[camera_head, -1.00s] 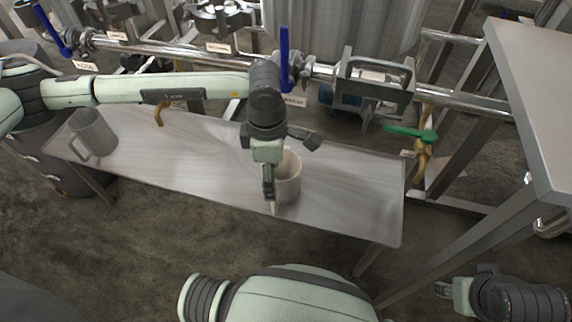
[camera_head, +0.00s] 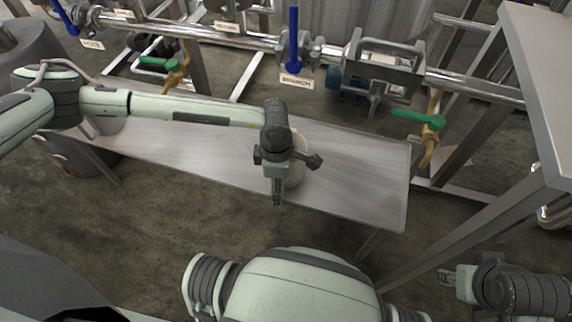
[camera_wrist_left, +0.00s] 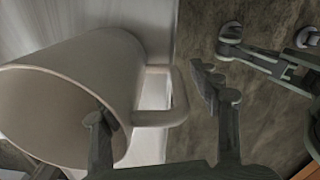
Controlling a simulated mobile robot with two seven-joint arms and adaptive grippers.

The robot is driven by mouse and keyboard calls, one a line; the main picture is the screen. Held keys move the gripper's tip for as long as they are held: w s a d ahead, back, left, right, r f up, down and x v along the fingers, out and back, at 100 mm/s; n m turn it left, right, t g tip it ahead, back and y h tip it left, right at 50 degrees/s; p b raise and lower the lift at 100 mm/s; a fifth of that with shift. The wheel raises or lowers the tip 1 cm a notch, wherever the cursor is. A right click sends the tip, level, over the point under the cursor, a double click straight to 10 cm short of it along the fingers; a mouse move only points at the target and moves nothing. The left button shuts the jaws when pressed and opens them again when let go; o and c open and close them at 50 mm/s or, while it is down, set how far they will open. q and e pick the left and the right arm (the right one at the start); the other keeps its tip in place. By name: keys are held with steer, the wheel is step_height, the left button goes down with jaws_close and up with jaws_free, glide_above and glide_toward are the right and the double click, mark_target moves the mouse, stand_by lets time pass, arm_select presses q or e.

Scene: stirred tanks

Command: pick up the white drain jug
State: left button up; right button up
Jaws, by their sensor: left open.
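The white drain jug (camera_head: 296,176) stands on the low metal bench (camera_head: 350,170), mostly hidden behind my left wrist in the head view. In the left wrist view the jug (camera_wrist_left: 105,65) is large, with its open mouth at the lower left and its handle (camera_wrist_left: 172,100) on the right. My left gripper (camera_head: 277,198) is at the jug's near side. In the left wrist view its open fingers (camera_wrist_left: 160,120) lie on either side of the handle, one overlapping the mouth. Contact cannot be told. My right gripper (camera_head: 450,279) is low at the right, apart from the jug; its opening is unclear.
A grey jug (camera_head: 108,124) is at the bench's left end, mostly hidden by my left arm. Pipes with a blue-handled valve (camera_head: 294,40) and green-handled valves (camera_head: 418,117) run behind the bench. A metal table (camera_head: 540,90) stands at the right. The bench middle is clear.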

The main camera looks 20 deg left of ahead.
arm_select(q)
steer(key=c, duration=1.4)
jaws_close()
steer(key=shift+r, duration=0.15)
